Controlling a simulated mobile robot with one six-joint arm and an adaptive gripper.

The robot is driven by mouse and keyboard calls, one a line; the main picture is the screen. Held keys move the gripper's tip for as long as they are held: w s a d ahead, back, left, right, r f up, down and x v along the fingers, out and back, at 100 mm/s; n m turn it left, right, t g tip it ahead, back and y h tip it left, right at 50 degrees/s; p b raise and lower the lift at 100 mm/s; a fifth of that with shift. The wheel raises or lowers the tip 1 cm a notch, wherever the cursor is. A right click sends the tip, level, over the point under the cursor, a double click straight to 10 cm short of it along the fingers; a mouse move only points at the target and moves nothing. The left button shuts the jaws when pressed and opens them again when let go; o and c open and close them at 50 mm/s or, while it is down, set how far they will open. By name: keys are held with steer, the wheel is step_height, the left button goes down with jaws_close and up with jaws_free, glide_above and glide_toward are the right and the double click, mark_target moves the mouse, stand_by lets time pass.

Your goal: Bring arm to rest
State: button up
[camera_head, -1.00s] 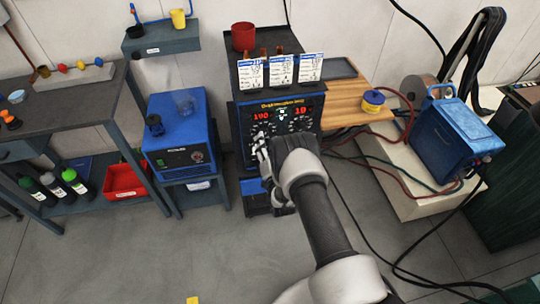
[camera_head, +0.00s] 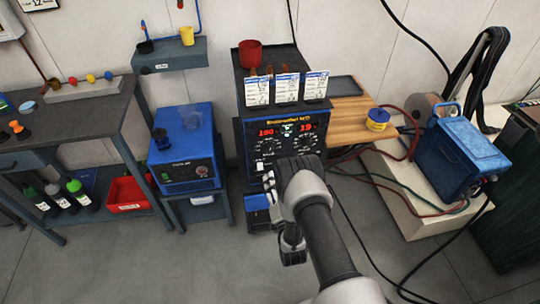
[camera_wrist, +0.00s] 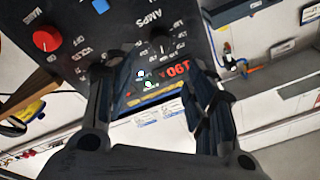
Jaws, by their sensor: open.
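My gripper (camera_head: 268,188) is in front of the lower part of the blue-and-black welding machine (camera_head: 243,140) in the head view. My grey and white arm reaches up to it from the bottom right. In the wrist view my gripper (camera_wrist: 152,88) has its two black fingers apart, with nothing held between them. The machine's panel (camera_wrist: 120,60) shows behind the fingers, rotated in the picture, with a red display reading (camera_wrist: 175,71) and a red knob (camera_wrist: 46,39). The arm hides part of the panel's lower right in the head view.
A blue unit (camera_head: 183,172) stands on a small stand to the left, beside a workbench (camera_head: 75,118). A wooden board (camera_head: 350,112) with a yellow-and-blue spool (camera_head: 378,119) is at right. Cables and a blue case (camera_head: 462,165) lie further right. Grey floor (camera_head: 150,265) is open in front.

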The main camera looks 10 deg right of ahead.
steer(key=w+r+n+g, duration=0.1)
steer(key=w+r+g, duration=0.1)
steer(key=w+r, duration=0.6)
step_height(320, 180, up, 17)
steer(key=s+n+g, duration=0.2)
steer(key=n+g, duration=0.1)
steer(key=g, duration=0.2)
steer(key=s+r+g, duration=0.2)
steer(key=s+r, duration=0.5)
steer(key=s, duration=0.2)
steer(key=s+r+n+g, duration=0.1)
steer(key=s+n+g, duration=0.1)
steer(key=s, duration=1.4)
steer(key=s+r+n+g, duration=0.1)
steer(key=s+g, duration=0.3)
steer(key=s, duration=1.2)
steer(key=shift+r+n, duration=0.4)
steer(key=shift+r, duration=0.35)
